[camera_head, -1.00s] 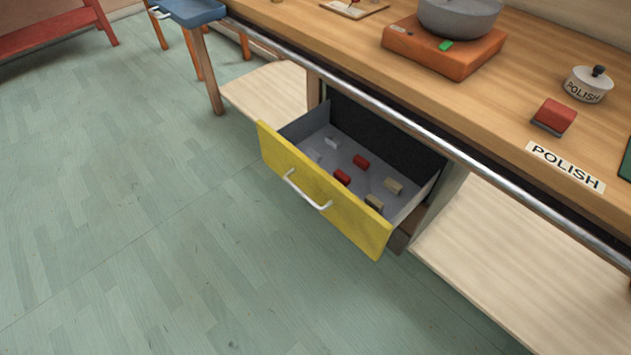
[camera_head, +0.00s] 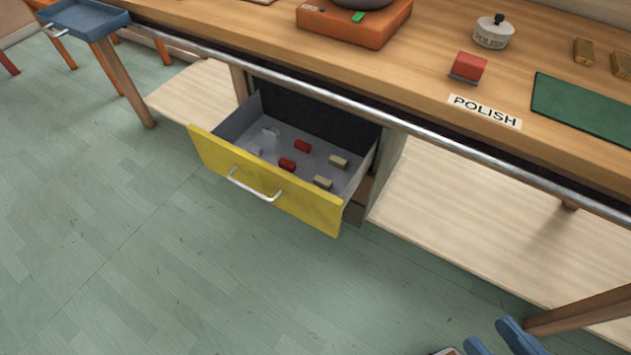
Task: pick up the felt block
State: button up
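A red block with a dark grey underside (camera_head: 468,67) rests on the wooden bench top, behind the POLISH label (camera_head: 485,111). It looks like the felt block, though the material is hard to tell. Small red, cream and pale grey blocks (camera_head: 288,165) lie in the open yellow-fronted drawer (camera_head: 265,190) below the bench. Two blue finger-like parts at the bottom right edge appear to be my gripper (camera_head: 492,343), partly cut off by the frame. They stand apart with nothing seen between them, low and well away from the red block.
A white POLISH pot (camera_head: 493,33) stands behind the red block. A green mat (camera_head: 585,108) and brass-coloured blocks (camera_head: 583,52) are to the right. An orange unit (camera_head: 350,27) is to the left. A metal rail (camera_head: 400,124) runs along the bench front; the drawer juts out below.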

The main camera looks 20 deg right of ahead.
aim_at(323, 183)
jog(key=z, duration=3.1)
jog(key=u, duration=3)
jog(key=i+j+u, duration=0.55)
jog(key=j+u, duration=0.2)
jog(key=i+j+u, duration=0.35)
jog(key=k+l, duration=0.05)
jog(key=l, duration=0.05)
